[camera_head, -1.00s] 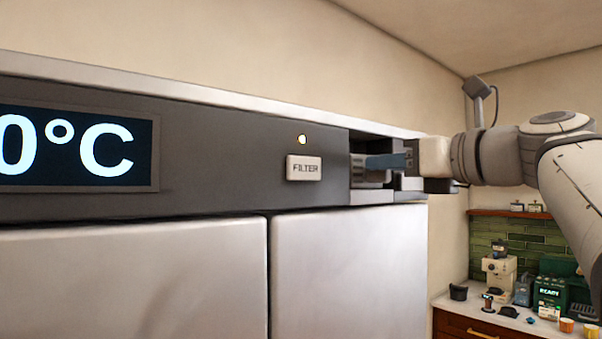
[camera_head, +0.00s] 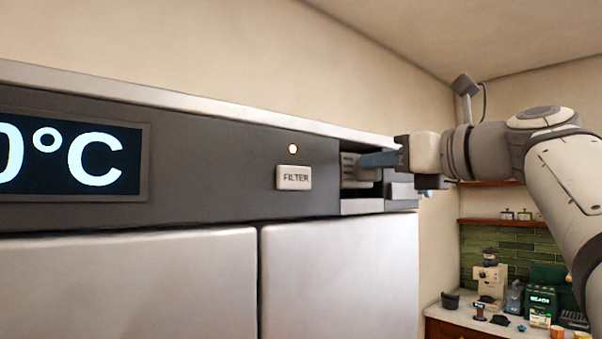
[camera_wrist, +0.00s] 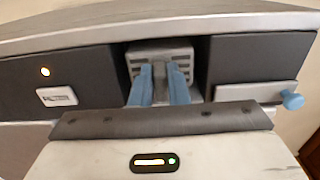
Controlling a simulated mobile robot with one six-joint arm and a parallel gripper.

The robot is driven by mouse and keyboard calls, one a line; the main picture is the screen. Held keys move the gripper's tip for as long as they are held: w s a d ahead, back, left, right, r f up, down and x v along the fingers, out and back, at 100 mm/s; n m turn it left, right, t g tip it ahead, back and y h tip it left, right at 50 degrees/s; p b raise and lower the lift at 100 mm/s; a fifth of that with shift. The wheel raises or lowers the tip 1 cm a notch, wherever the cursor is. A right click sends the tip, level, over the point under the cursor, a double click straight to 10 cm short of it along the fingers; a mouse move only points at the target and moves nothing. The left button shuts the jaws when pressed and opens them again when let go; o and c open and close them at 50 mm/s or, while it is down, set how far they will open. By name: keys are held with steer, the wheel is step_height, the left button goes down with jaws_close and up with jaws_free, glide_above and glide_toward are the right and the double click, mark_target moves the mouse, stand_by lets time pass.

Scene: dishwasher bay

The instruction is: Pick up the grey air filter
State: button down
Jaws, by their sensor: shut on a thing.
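The grey air filter (camera_wrist: 160,59) is a light grey slotted block in the open bay of the dark panel. In the wrist view my gripper (camera_wrist: 161,72) reaches into the bay with its two blue fingers shut on the filter's front. The head view shows the filter (camera_head: 358,168) partly, inside the recess at the panel's right end. My gripper (camera_head: 368,160) comes in from the right there, and its fingers cover part of the filter. The filter's rear is hidden in the bay.
A FILTER button (camera_head: 294,178) sits left of the bay, below a lit lamp (camera_head: 293,148). A temperature display (camera_head: 70,160) is further left. A blue knob (camera_wrist: 292,101) sticks out right of the bay. A counter with a coffee machine (camera_head: 490,281) stands at the back right.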

steer(key=b+v, duration=0.3)
steer(key=v, duration=1.4)
steer(key=shift+s+d, duration=0.25)
steer(key=shift+s, duration=0.05)
